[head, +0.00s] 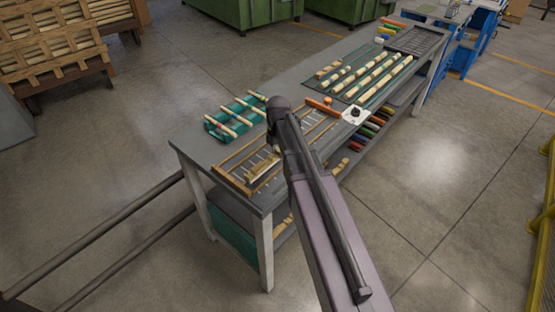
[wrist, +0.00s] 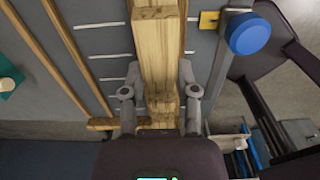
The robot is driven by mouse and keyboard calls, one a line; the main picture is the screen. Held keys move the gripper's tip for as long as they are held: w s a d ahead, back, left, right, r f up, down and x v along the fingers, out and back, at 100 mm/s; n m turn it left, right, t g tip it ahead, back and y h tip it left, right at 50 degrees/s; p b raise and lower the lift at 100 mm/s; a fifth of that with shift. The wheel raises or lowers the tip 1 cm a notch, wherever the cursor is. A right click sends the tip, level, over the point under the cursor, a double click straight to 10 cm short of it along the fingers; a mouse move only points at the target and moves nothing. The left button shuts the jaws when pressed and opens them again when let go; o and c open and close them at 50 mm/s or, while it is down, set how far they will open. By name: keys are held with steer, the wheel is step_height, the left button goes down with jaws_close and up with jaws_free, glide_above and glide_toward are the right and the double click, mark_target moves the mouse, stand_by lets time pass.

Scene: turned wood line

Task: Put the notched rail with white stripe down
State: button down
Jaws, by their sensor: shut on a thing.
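The notched rail (wrist: 160,40) is a pale wooden bar with steps cut near its close end. In the wrist view it runs away from me, up past the top edge. My gripper (wrist: 160,76) is shut on it, with one finger on each side close to the notched end. I cannot make out a white stripe on it. In the head view a pale wooden bar (head: 262,169) shows over the wood-edged rack at the near end of the bench; my arm hides the gripper there. I cannot tell whether the rail touches the surface below.
The grey rack has wooden strips (wrist: 75,52) and white lines. A green holder with pale rods (head: 236,117) is at left. Farther along the bench (head: 312,75) lie a dark mat with pale rods, an orange bar (head: 322,108) and a white square piece (head: 355,113).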

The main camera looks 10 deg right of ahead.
mark_target(278, 154)
steer(key=shift+f+b, duration=1.45)
steer(key=shift+f, duration=0.2)
steer(key=shift+f, duration=0.1)
steer(key=shift+c, duration=1.8)
jaws_free()
steer(key=shift+r, duration=0.25)
step_height(278, 154, up, 12)
steer(key=p, duration=1.2)
steer(key=shift+f, duration=0.1)
steer(key=shift+s, duration=0.15)
